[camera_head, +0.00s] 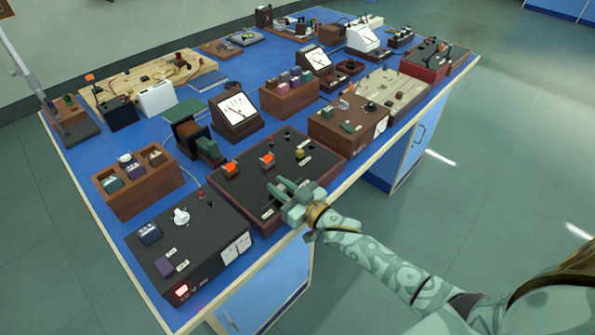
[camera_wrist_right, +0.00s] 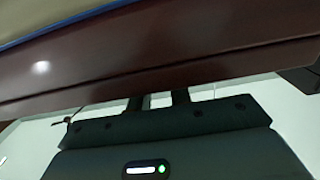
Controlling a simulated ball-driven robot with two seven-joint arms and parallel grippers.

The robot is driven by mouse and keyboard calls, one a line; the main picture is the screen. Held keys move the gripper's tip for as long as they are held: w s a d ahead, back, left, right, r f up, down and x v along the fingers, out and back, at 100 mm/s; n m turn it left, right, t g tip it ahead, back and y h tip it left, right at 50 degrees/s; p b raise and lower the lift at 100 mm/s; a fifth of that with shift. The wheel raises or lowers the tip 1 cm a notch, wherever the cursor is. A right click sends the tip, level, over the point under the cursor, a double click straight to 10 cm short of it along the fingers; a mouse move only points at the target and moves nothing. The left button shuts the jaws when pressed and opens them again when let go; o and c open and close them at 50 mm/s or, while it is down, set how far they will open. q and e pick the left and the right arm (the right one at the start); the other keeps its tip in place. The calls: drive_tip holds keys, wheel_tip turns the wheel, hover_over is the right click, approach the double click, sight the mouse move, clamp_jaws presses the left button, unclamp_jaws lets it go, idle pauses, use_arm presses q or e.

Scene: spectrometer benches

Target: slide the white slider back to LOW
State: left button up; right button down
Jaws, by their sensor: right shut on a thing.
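The black-topped panel box with wooden sides (camera_head: 268,187) stands at the bench's front edge and carries orange levers (camera_head: 267,159), a yellow knob (camera_head: 300,153) and small pale labels. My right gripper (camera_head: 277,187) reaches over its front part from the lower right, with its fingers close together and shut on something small. The white slider cannot be made out, as the fingers and hand cover that part of the panel. In the right wrist view the two dark fingers (camera_wrist_right: 163,100) run up behind the box's dark red-brown side (camera_wrist_right: 170,50), and their tips are hidden. My left gripper is not in view.
A black power unit (camera_head: 190,245) with a white knob and lit red switch stands to the left. A wooden box with meters and switches (camera_head: 349,120) stands to the right. A wooden rack (camera_head: 137,186) and a meter (camera_head: 236,111) stand behind. The blue bench top (camera_head: 90,190) is crowded.

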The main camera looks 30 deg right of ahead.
sight(265, 209)
drive_tip(key=a, duration=0.1)
drive_tip(key=s+a, duration=0.1)
drive_tip(key=a, duration=0.1)
drive_tip(key=s+a+p, duration=0.1)
drive_tip(key=a, duration=0.1)
drive_tip(key=shift+a+r, duration=0.1)
drive_tip(key=shift+a, duration=0.2)
drive_tip(key=c, duration=1.3)
unclamp_jaws()
drive_tip(key=shift+s+a, duration=0.1)
drive_tip(key=shift+a, duration=0.05)
drive_tip(key=shift+s+d, duration=0.2)
drive_tip(key=p+v, duration=0.2)
drive_tip(key=v, duration=1.3)
drive_tip(key=shift+s+p, duration=0.3)
drive_tip(key=shift+s, duration=0.1)
